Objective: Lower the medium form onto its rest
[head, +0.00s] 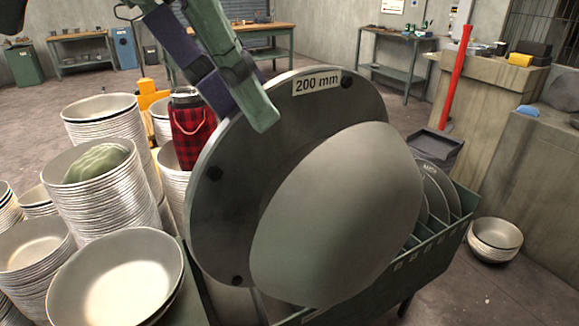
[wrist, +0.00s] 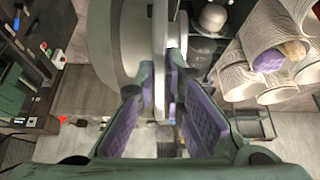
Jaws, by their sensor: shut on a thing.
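The form labelled "200 mm" is a grey round plate (head: 228,200) with a large smooth dome (head: 340,215) on its face. My gripper (head: 247,108) is shut on its upper rim, one finger on each side. In the wrist view, the plate's edge (wrist: 160,45) runs between my purple-padded fingers (wrist: 160,105). The form hides the near left part of the rack, and its lower edge is partly hidden, so I cannot tell whether it touches the rack.
Other round plates (head: 437,190) stand in the rack's right slots. Tall bowl stacks (head: 95,195) and a wide bowl (head: 118,275) crowd the left. A red plaid-wrapped flask (head: 190,130) stands close behind the form. More bowls (head: 495,238) sit on the floor at right.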

